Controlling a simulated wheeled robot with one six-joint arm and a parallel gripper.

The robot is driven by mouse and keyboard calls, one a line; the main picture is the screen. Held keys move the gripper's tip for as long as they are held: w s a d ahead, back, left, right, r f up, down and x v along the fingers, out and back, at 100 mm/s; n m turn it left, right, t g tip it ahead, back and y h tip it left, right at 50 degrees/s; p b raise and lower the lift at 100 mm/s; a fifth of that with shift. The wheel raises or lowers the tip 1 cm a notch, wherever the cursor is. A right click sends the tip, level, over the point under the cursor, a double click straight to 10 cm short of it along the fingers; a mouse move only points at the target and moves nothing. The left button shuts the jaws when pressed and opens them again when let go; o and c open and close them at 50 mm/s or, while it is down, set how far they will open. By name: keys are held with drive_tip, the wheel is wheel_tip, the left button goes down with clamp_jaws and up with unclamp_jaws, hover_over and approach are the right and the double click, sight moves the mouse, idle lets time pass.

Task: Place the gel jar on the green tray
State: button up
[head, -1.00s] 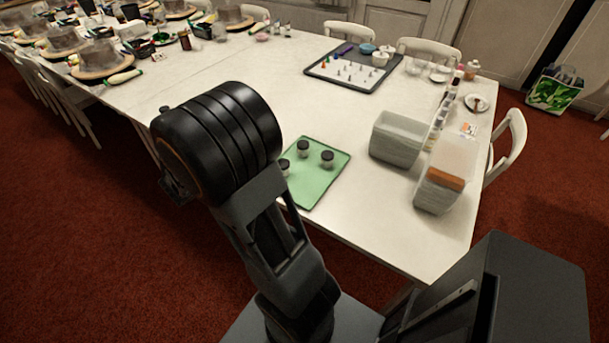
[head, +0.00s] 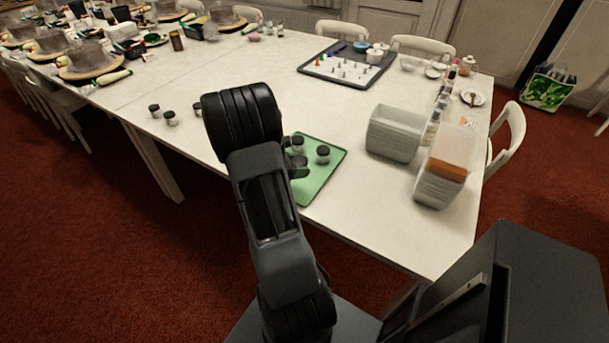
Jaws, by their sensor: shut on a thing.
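The green tray (head: 322,178) lies near the front edge of the white table in the head view. Small jars with dark lids stand on it, one at the back (head: 297,144) and one on the right (head: 323,154). My gripper (head: 299,167) shows only partly past the right side of my arm, low over the left part of the tray. It is shut on a jar, which is mostly hidden by the arm and fingers. I cannot tell whether that jar touches the tray. More small dark-lidded jars (head: 170,118) stand on the table left of my arm.
A board with small pieces (head: 345,68) lies behind. Cake turntables (head: 90,66) fill the far left. The table between tray and board is clear.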

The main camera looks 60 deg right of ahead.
sight(304, 182)
drive_tip(key=d+f, duration=0.2)
drive_tip(key=f, duration=0.1)
drive_tip(key=shift+d+f, duration=0.15)
drive_tip(key=shift+d, duration=0.2)
drive_tip(key=shift+d+f, duration=0.25)
drive_tip(key=shift+f, duration=1.5)
